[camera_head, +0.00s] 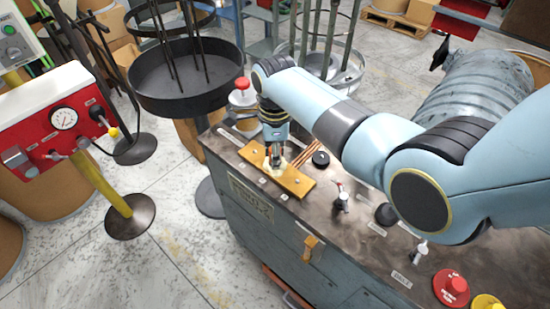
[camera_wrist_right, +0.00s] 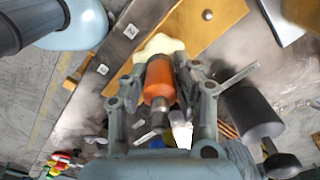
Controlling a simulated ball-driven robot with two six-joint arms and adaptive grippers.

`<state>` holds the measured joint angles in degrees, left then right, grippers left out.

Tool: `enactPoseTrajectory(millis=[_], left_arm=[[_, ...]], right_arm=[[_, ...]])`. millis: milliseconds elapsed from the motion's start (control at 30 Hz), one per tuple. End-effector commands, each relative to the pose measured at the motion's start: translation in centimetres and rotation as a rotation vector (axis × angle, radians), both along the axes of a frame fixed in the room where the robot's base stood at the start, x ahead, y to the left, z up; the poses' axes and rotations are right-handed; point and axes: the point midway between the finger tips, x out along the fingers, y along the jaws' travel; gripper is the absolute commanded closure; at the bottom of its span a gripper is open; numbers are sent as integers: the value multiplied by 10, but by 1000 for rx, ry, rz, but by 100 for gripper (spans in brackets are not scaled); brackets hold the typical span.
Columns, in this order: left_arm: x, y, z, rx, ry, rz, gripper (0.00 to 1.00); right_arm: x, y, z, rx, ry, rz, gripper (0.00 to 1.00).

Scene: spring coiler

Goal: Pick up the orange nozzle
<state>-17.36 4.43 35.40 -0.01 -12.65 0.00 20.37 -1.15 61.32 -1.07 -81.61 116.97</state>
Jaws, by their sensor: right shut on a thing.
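The orange nozzle (camera_wrist_right: 159,80) is between the two fingers of my right gripper (camera_wrist_right: 161,72) in the wrist view. It has an orange body and a dark grey end, and the fingers are shut on it from both sides. A cream-coloured piece (camera_wrist_right: 158,45) shows just beyond its far end; I cannot tell whether they touch. In the head view my right gripper (camera_head: 274,151) points down at the yellow plate (camera_head: 293,184) on the machine top, and the nozzle is too small and covered to make out. My left gripper is not in view.
A black knob (camera_head: 320,159) and small levers (camera_head: 341,202) stand on the machine top. A dark cylinder (camera_wrist_right: 252,112) stands close to the right finger in the wrist view. A red gauge panel (camera_head: 60,115) and a round black tray (camera_head: 185,80) are at the left.

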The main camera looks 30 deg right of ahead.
Motion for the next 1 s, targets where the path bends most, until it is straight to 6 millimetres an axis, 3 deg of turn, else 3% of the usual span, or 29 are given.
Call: enactPoseTrajectory(millis=[400,567,667,1000], left_arm=[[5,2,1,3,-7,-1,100],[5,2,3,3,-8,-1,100],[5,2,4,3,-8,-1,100],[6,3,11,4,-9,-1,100]], right_arm=[[1,0,4,0,-3,0,100],[1,0,21,0,-3,0,100],[1,0,41,0,-5,0,100],[-58,-33,80,-3,-2,0,100]])
